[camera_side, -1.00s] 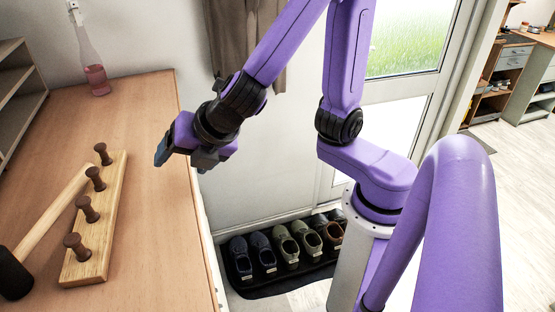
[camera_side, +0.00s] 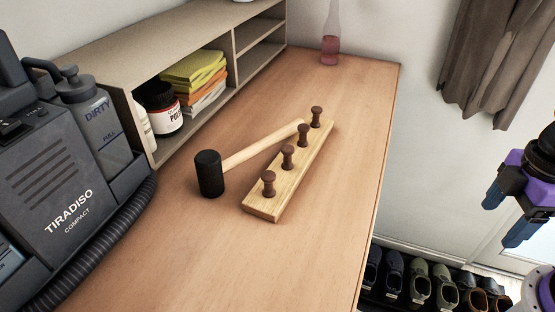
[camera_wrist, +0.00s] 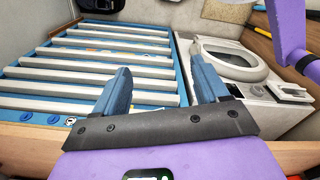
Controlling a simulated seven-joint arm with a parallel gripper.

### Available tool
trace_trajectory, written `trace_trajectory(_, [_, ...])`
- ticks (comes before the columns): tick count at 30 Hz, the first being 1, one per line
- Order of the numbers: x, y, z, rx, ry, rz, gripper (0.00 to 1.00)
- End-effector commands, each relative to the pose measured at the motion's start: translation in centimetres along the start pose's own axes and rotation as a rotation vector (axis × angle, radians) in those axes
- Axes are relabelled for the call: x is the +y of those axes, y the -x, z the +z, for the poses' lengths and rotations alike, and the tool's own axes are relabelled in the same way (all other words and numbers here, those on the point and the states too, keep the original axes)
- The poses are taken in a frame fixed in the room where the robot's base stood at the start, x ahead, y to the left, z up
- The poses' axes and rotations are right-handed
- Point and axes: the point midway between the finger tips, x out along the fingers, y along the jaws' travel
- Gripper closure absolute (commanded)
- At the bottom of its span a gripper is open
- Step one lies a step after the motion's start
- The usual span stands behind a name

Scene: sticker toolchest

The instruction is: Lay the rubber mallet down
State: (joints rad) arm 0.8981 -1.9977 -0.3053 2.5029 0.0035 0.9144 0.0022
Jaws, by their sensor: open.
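The rubber mallet has a black head (camera_side: 209,174) and a pale wooden handle (camera_side: 258,145). In the side view its head is on the wooden counter, and the handle runs back right to a wooden peg rack (camera_side: 262,205). The handle's far end is at the rack's pegs; I cannot tell whether it rests on the rack. My gripper (camera_side: 508,213) is at the right edge of the side view, away from the mallet and to the right of the counter. In the wrist view my gripper (camera_wrist: 163,86) is open and empty. The mallet does not show there.
The counter (camera_side: 320,230) is clear in front and right of the rack. A grey machine (camera_side: 60,190) with a hose stands left. A shelf (camera_side: 130,75) and a pink bottle (camera_side: 330,45) are behind. Shoes (camera_side: 418,280) lie below. A white-slatted blue frame (camera_wrist: 95,62) shows in the wrist view.

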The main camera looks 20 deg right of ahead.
Motion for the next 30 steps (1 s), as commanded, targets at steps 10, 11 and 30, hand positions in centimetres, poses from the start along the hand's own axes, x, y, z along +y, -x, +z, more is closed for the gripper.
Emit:
trace_trajectory(10, [0.9,1.9,-4.7,0.009,0.041,-0.021,0.27])
trace_trajectory(11, [1.1,2.3,-5.8,0.01,0.052,-0.027,0.27])
trace_trajectory(30, [6.7,10.7,-29.1,0.116,0.367,-0.156,0.27])
